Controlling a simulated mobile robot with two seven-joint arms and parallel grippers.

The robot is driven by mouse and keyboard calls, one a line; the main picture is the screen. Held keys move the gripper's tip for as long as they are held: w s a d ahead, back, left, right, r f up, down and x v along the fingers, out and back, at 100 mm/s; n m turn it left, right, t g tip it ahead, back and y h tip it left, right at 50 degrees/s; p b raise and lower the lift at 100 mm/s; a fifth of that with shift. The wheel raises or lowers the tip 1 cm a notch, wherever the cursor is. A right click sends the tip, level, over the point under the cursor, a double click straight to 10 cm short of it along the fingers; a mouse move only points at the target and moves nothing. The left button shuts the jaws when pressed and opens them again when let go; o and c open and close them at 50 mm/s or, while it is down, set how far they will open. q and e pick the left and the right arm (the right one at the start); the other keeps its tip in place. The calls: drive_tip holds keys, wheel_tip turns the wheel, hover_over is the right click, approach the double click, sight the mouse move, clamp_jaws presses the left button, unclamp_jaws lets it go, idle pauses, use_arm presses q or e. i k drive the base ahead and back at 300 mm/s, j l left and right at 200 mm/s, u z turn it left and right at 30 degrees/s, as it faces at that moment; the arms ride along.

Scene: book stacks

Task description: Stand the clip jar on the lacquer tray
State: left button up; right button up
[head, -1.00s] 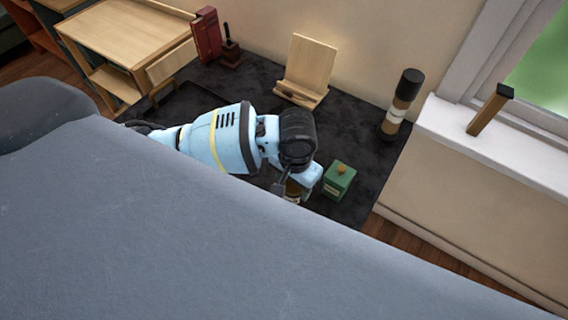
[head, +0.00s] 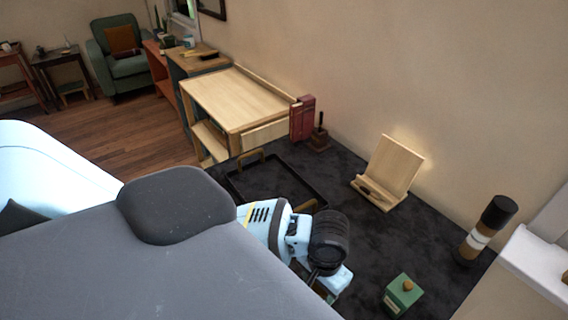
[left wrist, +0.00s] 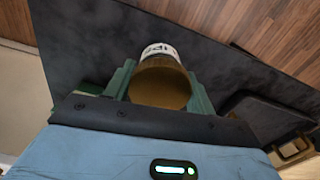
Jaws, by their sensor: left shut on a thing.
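My left gripper (head: 322,288) is low in the head view, mostly hidden by my own arm and body. In the left wrist view its fingers (left wrist: 160,90) are shut on the clip jar (left wrist: 160,82), which shows a brown round end and a white label with dark letters. Whether the jar touches the table cannot be told. The lacquer tray (head: 262,185), dark and empty where visible, lies on the table to the left of the gripper and farther back. Its brass handles show at two ends. Part of the tray (left wrist: 265,115) shows at right in the wrist view.
The dark table top (head: 352,232) also bears a green box (head: 403,294) right of the gripper, a wooden stand (head: 393,168), a tall black-topped cylinder (head: 486,230), red books (head: 302,118) and a small dark wooden object (head: 319,135). A wooden desk (head: 245,100) adjoins behind the tray.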

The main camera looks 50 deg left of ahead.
sight(265, 183)
drive_tip(key=j+z, duration=0.1)
drive_tip(key=j, duration=0.35)
drive_tip(key=j+z, duration=0.1)
drive_tip(key=j, duration=0.35)
drive_tip(key=k+j+z, duration=0.1)
drive_tip(key=j, duration=0.35)
drive_tip(key=k+j+z, duration=0.1)
drive_tip(key=j, duration=0.4)
drive_tip(key=k+j+z, duration=0.1)
drive_tip(key=j, duration=0.35)
drive_tip(key=k+j+z, duration=0.1)
drive_tip(key=j, duration=0.3)
drive_tip(key=k+j+z, duration=0.1)
drive_tip(key=j, duration=0.35)
drive_tip(key=k+j+z, duration=0.1)
drive_tip(key=j, duration=0.35)
drive_tip(key=i, duration=0.45)
